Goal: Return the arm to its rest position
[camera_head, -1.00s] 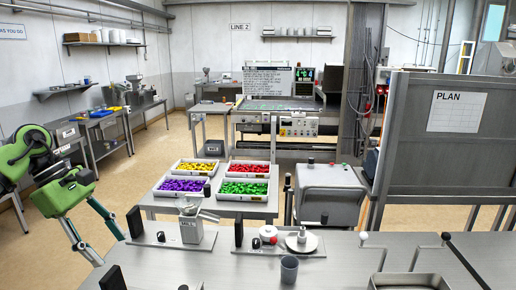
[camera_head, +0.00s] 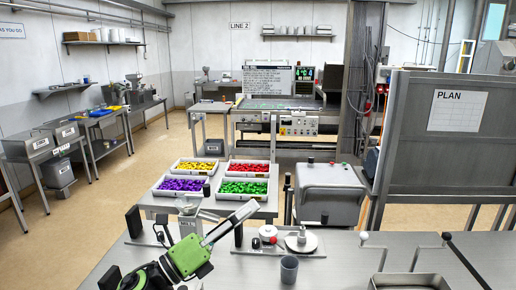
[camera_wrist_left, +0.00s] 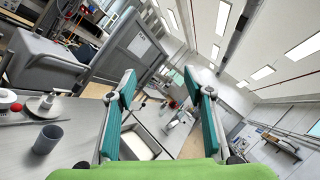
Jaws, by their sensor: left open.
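My left arm, green and black, comes in at the bottom left of the head view over the steel table (camera_head: 330,262). Its left gripper (camera_head: 232,222) points up and to the right, above the table's far left part. In the left wrist view the two teal-padded fingers of the left gripper (camera_wrist_left: 160,76) stand wide apart with nothing between them. My right gripper is in neither view.
A grey cup (camera_head: 289,268) and a round metal plate device (camera_head: 301,241) stand on the table right of the gripper. A metal tray (camera_head: 410,280) is at the front right. Trays of purple (camera_head: 181,187), yellow, red and green pieces lie on a table beyond.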

